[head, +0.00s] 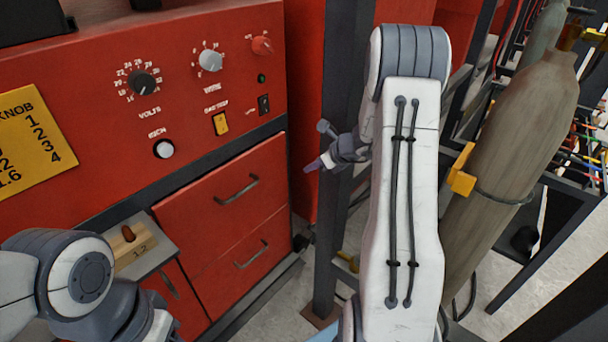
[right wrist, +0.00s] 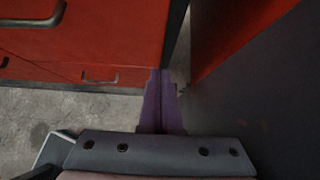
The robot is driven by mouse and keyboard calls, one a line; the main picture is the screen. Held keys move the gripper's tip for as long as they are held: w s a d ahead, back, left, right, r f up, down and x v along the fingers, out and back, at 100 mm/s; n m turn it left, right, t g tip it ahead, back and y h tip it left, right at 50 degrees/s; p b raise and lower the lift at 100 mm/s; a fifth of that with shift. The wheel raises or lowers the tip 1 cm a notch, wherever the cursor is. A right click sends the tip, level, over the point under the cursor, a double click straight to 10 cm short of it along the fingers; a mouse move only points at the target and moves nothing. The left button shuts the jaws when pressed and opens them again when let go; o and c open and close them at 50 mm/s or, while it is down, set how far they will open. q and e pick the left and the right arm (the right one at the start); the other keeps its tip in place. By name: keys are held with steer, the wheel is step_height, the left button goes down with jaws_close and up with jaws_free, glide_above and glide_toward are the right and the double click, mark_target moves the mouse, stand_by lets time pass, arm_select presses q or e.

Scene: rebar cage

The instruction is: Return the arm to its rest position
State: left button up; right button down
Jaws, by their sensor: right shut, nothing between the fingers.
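My right arm (head: 410,190) rises through the right half of the head view. My right gripper (head: 313,166) points left from its wrist, in front of a dark upright post. Its purple fingers also show in the right wrist view (right wrist: 160,100), closed together with nothing between them. It appears apart from the red cabinet drawers. My left arm (head: 75,275) is in the lower left corner of the head view. Its gripper is not in view.
A red welder cabinet (head: 190,30) with knobs and switches stands on the left, with two drawers (head: 230,190) below. A dark post (head: 335,240) stands behind the right gripper. Gas cylinders (head: 520,130) stand at right. A wooden block (head: 130,245) lies on a small shelf at lower left.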

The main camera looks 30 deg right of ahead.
steer(key=a+v, duration=0.1)
steer(key=v, duration=0.4)
steer(key=s+a+r+n+g+y, duration=0.1)
steer(key=s+a+r+n+g, duration=0.2)
steer(key=a+n, duration=0.85)
steer(key=s+a+r+n+g+y, duration=0.1)
steer(key=s+a+n+g+y, duration=0.35)
steer(key=a, duration=1.25)
steer(key=s+a+n+h, duration=0.3)
steer(key=s+n, duration=0.8)
steer(key=n, duration=0.1)
steer(key=s+a+n+g+h, duration=0.1)
steer(key=s+n+h, duration=0.3)
steer(key=s+n, duration=0.7)
steer(key=shift+s+a+r+n, duration=0.3)
steer(key=shift+s+a+n, duration=0.15)
steer(key=shift+a, duration=0.45)
